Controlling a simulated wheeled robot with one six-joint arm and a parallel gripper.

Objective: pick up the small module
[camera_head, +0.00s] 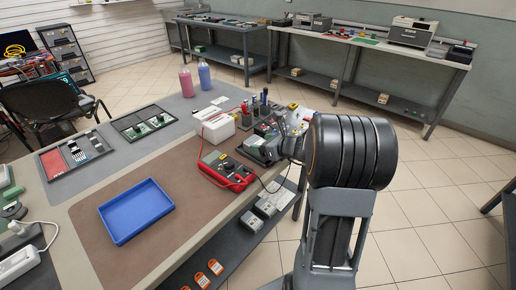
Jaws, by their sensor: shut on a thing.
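My gripper (272,149) is at the right edge of the workbench, low over a dark tray with small parts (252,146). The large dark joint of my arm stands just right of it and hides part of the jaws. My gripper is shut on a small piece, which I take to be the small module. The piece is too small and too covered to make out its outline, or whether it still touches the tray.
A red multimeter (228,172), a white box (214,126) and an upright tool holder (262,108) stand close around my gripper. An empty blue tray (135,211) lies on the brown mat (85,222). Two bottles (204,75) stand farther back. The mat around the blue tray is clear.

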